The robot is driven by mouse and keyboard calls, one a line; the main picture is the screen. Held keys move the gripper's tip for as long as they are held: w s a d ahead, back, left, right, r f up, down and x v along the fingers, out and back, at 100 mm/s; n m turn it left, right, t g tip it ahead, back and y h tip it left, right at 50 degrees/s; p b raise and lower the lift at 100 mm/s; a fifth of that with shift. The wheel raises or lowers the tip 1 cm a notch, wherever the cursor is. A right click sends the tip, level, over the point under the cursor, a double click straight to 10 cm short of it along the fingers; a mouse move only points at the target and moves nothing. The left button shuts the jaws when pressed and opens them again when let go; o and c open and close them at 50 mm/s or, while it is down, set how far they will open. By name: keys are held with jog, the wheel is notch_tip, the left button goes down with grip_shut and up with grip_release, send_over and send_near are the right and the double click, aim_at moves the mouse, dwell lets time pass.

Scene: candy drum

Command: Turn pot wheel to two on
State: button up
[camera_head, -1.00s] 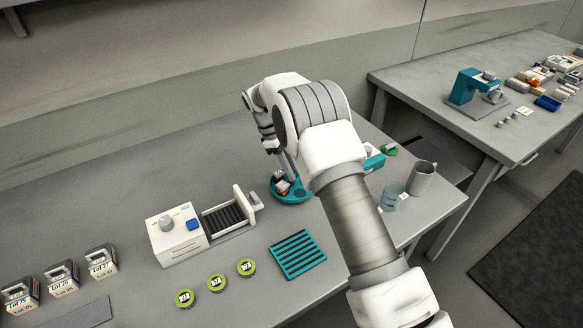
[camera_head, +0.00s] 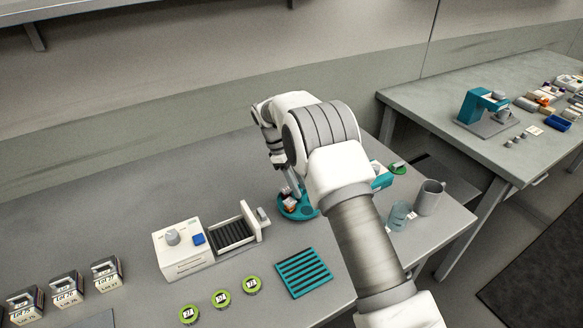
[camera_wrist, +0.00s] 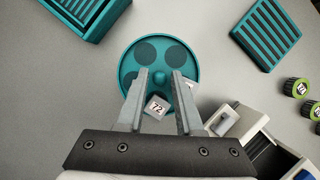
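The pot wheel is a teal round disc with dark round pockets and a small central knob. It stands on the grey table in the head view (camera_head: 296,214) and fills the upper middle of the wrist view (camera_wrist: 190,60). A white block marked 72 (camera_wrist: 157,106) sits at its near side; another pale labelled block (camera_wrist: 188,88) is partly hidden by a finger. My gripper (camera_wrist: 159,72) is open above the wheel, fingers on either side of the knob. Contact with the knob cannot be told. In the head view my arm partly covers the wheel.
A teal ribbed tray (camera_head: 303,273) and green-rimmed pots (camera_head: 221,298) lie in front. A glass (camera_head: 398,216) and grey mug (camera_head: 429,197) stand right. Labelled boxes (camera_head: 67,287) are far left.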

jog(key=p+v, duration=0.4)
jog(key=v, duration=1.3)
jog(key=s+d+r+m+t+y, duration=0.1)
jog(key=d+r+m, duration=0.1)
jog(key=d+r, duration=0.3)
jog(key=s+d+r+m+y, duration=0.1)
jog(key=d+r, duration=0.2)
jog(key=r, duration=0.5)
jog(key=s+d+r+m+t+y, duration=0.15)
jog(key=s+d+r+m, duration=0.25)
jog(key=s+d+r, duration=0.5)
jog(key=s+d+f+m+t, duration=0.1)
jog(key=s+d+f+m, duration=0.1)
jog(key=s, duration=0.6)
jog(key=s+d+f+m+t, duration=0.2)
jog(key=s+f, duration=0.2)
jog(key=s, duration=0.4)
jog(key=s+d+f+m+t, duration=0.1)
jog(key=s+d+f+m, duration=0.1)
jog(key=s, duration=0.6)
jog(key=shift+s+d+f+m+t+y, duration=0.25)
jog(key=shift+d+f+m+t+y, duration=0.1)
jog(key=shift+f+m, duration=0.15)
